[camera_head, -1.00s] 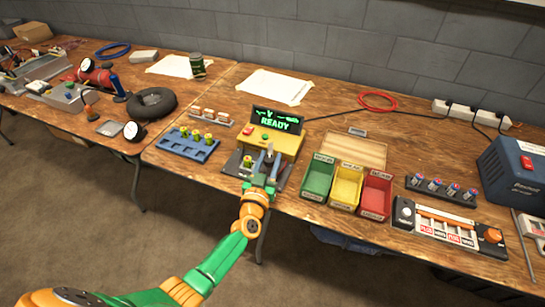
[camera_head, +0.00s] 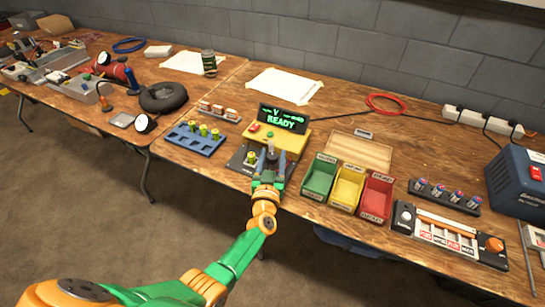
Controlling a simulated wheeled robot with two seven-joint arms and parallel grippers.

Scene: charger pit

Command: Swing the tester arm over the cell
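The tester (camera_head: 294,142) is a yellow box with a dark screen reading READY in green, near the table's front edge. On its dark base plate (camera_head: 236,161) a yellow-green cell (camera_head: 251,158) stands upright. A dark upright knob (camera_head: 271,152), seemingly on the tester arm, is right of the cell. My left gripper (camera_head: 270,164) reaches over the table edge to the base plate. Its two fingers are apart, one on each side of the knob; no firm contact shows. The arm's lower part is hidden behind the gripper. My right gripper is not in view.
A blue tray (camera_head: 187,145) with several cells lies left of the tester. Green (camera_head: 318,180), yellow (camera_head: 346,188) and red (camera_head: 375,198) bins stand close on its right. A small rack (camera_head: 219,112) is behind the tray. White paper (camera_head: 283,85) lies behind the tester.

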